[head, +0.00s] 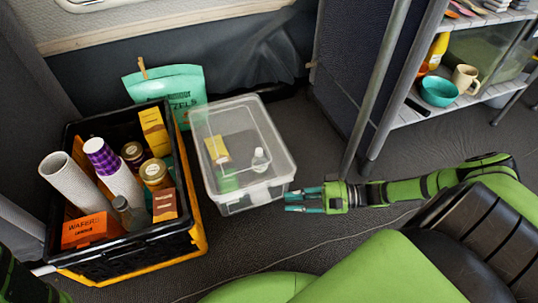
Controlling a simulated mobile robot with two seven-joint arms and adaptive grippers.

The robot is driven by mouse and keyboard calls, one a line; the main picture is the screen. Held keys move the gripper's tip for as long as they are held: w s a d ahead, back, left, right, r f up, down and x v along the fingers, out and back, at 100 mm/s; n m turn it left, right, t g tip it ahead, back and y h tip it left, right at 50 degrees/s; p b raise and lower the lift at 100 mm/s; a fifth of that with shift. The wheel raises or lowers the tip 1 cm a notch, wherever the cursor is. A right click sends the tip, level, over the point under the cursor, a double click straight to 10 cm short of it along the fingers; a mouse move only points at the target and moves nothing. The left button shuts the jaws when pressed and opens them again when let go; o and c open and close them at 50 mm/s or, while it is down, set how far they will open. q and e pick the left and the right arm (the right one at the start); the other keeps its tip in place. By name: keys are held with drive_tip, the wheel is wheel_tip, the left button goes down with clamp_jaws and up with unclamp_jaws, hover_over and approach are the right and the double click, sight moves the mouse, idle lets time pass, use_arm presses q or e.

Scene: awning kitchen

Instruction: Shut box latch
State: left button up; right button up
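The box (275,140) is a clear plastic storage box on the dark floor in the middle of the head view. Its translucent lid lies on top, and a small bottle and a yellow packet show through it. A pale latch (259,193) is on the near side, too small to tell how it is set. My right gripper (290,202) has teal fingers pointing left, just right of the box's near right corner. A narrow dark line shows between the fingers, and I see nothing held. Part of my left arm shows at the bottom left; its gripper is out of view.
A black and orange crate (150,246) with jars, cups and packets stands close left of the box. A teal pretzels bag (180,84) stands behind. A metal-legged shelf (420,115) with a bowl and mug is at right. Floor between box and shelf is clear.

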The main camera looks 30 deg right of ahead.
sight(270, 201)
drive_tip(key=b+x, duration=0.1)
drive_tip(key=x, duration=0.5)
drive_tip(key=shift+w+a+b, duration=0.15)
drive_tip(key=shift+a+b, duration=0.05)
drive_tip(key=shift+b, duration=0.2)
clamp_jaws()
